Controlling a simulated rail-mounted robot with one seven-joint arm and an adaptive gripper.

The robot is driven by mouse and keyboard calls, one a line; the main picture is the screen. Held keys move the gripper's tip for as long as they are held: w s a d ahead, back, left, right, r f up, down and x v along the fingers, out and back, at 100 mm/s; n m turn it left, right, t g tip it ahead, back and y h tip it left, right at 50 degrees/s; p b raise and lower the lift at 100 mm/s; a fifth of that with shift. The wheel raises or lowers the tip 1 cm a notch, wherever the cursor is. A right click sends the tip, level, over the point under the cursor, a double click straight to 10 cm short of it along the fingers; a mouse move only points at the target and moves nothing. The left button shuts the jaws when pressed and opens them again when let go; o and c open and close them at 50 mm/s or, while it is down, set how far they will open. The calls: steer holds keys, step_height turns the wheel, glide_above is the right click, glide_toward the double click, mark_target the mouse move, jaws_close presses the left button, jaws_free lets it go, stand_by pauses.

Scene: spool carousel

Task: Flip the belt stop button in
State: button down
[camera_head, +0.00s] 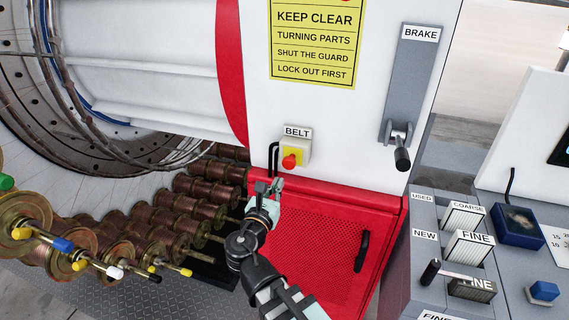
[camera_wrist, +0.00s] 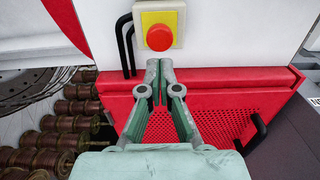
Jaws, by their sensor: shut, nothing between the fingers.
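The belt stop button (camera_head: 290,161) is a red round knob on a yellow plate in a pale box, under a BELT label (camera_head: 297,131) on the white machine panel. It also shows in the wrist view (camera_wrist: 159,38), at the top middle. My gripper (camera_head: 268,187) is shut and empty. It is just below and a little left of the button in the head view. In the wrist view its fingertips (camera_wrist: 159,68) point up at the button from just under the box. I cannot tell the exact gap in depth. The button's face is not hidden.
A black bent handle (camera_head: 271,160) stands left of the button box. Below is a red perforated guard (camera_head: 320,240) with a black handle (camera_head: 362,251). A BRAKE lever (camera_head: 402,155) is at right. Several copper spools (camera_head: 180,215) lie at left. A grey console (camera_head: 450,250) stands at lower right.

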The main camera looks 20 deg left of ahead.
steer(key=w+p, duration=0.2)
steer(key=w, duration=0.4)
steer(key=shift+w, duration=0.35)
steer(key=shift+w, duration=0.1)
steer(key=shift+w, duration=0.8)
steer(key=shift+s, duration=0.1)
steer(key=shift+s, duration=0.45)
steer(key=b, duration=1.4)
glide_toward(288, 166)
steer(key=s, duration=0.4)
steer(key=shift+s+f+b, duration=0.1)
steer(key=shift+s+b, duration=0.4)
steer(key=shift+b, duration=0.35)
